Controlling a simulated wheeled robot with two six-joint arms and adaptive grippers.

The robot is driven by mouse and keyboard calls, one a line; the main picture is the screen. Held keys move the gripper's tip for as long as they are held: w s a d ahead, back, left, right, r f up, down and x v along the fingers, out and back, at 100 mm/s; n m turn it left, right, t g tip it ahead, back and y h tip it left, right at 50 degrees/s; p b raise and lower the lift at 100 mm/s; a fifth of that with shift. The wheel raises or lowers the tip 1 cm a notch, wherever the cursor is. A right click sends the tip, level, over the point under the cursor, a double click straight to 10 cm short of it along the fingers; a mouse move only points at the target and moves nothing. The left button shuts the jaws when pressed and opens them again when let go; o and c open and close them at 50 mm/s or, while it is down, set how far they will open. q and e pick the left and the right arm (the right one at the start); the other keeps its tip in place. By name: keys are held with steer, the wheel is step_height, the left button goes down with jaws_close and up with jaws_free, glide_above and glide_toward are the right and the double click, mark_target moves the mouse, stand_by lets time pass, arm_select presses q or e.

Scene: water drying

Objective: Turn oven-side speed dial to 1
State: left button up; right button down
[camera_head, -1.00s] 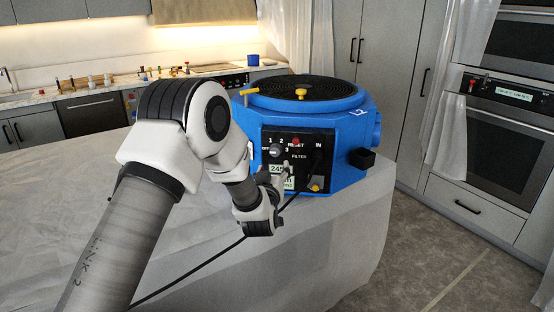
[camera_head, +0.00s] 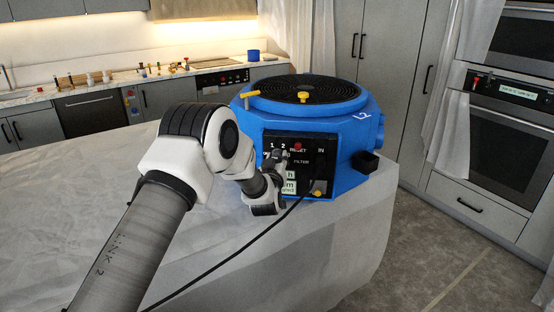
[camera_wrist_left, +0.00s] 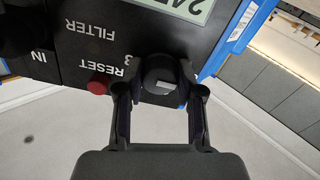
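The blue air machine (camera_head: 350,130) stands on the covered table, its black control panel (camera_head: 318,150) facing me. Labels 1, 2, RESET, IN and FILTER show on it. My left gripper (camera_head: 282,158) is at the panel and hides the speed dial in the head view. In the left wrist view, which shows the panel upside down, the dark round dial (camera_wrist_left: 160,76) with a pale mark sits between the fingertips of my left gripper (camera_wrist_left: 160,100). The fingers are apart on both sides of it, with a gap visible. My right gripper is not in view.
A red reset button (camera_head: 298,146) is close beside the dial; it also shows in the wrist view (camera_wrist_left: 98,85). A black cable (camera_head: 240,249) runs from the panel across the table cover (camera_head: 330,235). Ovens (camera_head: 508,105) stand at the right.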

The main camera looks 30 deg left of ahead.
arm_select(q)
steer(key=shift+m, duration=0.4)
steer(key=shift+m+b, duration=0.65)
steer(key=shift+m, duration=0.25)
steer(key=m, duration=0.2)
steer(key=shift+m+b, duration=0.3)
steer(key=shift+b, duration=0.05)
steer(key=m, duration=0.3)
steer(key=shift+r+m, duration=0.1)
steer(key=shift+m, duration=1.7)
steer(key=o, duration=1.1)
steer(key=shift+o, duration=0.3)
steer(key=shift+s+d+r, duration=0.1)
steer(key=shift+s+d, duration=0.05)
steer(key=shift+d, duration=0.05)
